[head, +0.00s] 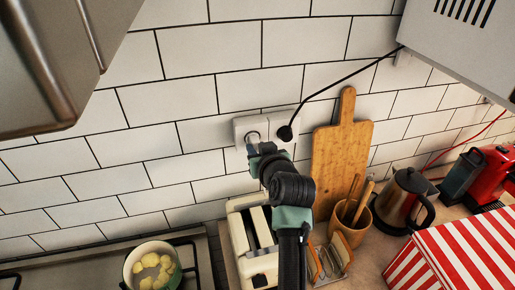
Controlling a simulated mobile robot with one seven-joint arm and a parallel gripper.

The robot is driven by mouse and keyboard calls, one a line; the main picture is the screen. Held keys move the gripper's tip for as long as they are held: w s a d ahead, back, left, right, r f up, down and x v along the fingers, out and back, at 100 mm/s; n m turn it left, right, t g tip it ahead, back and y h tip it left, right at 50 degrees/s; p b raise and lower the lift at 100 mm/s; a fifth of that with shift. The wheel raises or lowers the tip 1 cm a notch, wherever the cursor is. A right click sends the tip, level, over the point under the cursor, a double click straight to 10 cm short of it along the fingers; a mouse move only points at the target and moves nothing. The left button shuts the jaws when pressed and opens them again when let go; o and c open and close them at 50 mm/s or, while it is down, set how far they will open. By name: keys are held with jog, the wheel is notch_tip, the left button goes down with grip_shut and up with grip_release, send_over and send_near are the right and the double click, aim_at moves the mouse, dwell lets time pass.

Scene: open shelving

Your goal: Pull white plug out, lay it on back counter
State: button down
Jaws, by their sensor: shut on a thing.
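A double white wall outlet (241,126) is on the tiled back wall. A white plug (253,135) is at its left socket, mostly covered by my gripper. My gripper (254,146) reaches up from below and is shut on the white plug. I cannot tell whether the plug's pins are still in the socket. A black plug (285,133) sits in the right socket, close beside my gripper, with a black cord running up right. The back counter (371,262) shows below the wall at the right.
A cream toaster (243,229) stands below the outlet, partly behind my arm. A wooden cutting board (338,160) leans right of it. A utensil pot (350,223), kettle (402,199) and striped box (465,255) crowd the counter. A pot (153,266) sits on the hob at left.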

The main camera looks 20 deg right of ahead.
jog(key=shift+s, duration=0.15)
jog(key=shift+s+p, duration=1.15)
jog(key=shift+s, duration=1.7)
